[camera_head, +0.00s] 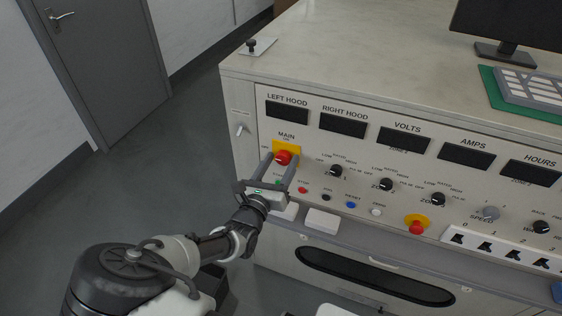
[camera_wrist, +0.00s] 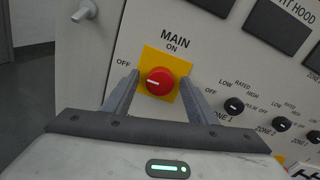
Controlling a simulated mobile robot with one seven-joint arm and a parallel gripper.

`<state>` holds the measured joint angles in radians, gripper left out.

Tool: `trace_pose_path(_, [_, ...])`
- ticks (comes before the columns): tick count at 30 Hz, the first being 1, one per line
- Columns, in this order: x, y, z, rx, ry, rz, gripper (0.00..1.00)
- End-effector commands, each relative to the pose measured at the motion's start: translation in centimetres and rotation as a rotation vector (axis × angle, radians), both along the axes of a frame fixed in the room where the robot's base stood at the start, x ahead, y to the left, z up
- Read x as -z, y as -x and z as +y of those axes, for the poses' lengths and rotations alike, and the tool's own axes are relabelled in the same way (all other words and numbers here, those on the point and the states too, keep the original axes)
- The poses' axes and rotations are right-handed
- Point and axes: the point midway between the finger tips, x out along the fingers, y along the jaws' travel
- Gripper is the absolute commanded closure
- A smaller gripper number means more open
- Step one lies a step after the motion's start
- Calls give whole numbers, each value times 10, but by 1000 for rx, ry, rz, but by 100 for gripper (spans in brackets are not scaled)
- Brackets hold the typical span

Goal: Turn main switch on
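The main switch (camera_head: 283,158) is a red round knob on a yellow plate, under the label MAIN on the beige panel. In the wrist view the knob (camera_wrist: 160,81) carries a white mark that points left, towards OFF; ON is printed above it. My gripper (camera_head: 277,158) is in front of the panel at the knob. In the wrist view its two fingers (camera_wrist: 160,82) are spread, one on each side of the knob. They look apart from it, though contact at the tips is hard to tell.
The panel has several black zone knobs (camera_head: 386,184), small push buttons and another red knob (camera_head: 416,227) on yellow at the lower right. Dark displays (camera_head: 343,123) line the top. A small toggle (camera_head: 240,129) is on the left edge. Open floor (camera_head: 180,160) lies to the left.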

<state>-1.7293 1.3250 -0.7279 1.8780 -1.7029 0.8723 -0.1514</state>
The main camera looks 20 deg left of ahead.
Motion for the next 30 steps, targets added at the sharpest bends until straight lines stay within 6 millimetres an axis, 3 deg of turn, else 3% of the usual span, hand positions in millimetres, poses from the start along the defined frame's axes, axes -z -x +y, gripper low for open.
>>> trace_pose_path(1, [0,0,0,0,0,0,55])
trace_pose_path(7, [0,0,0,0,0,0,88])
trace_pose_path(19, [-1,-1,0,2,-73,4,89])
trace_pose_path(30, [-1,-1,-1,3,-365,20,89])
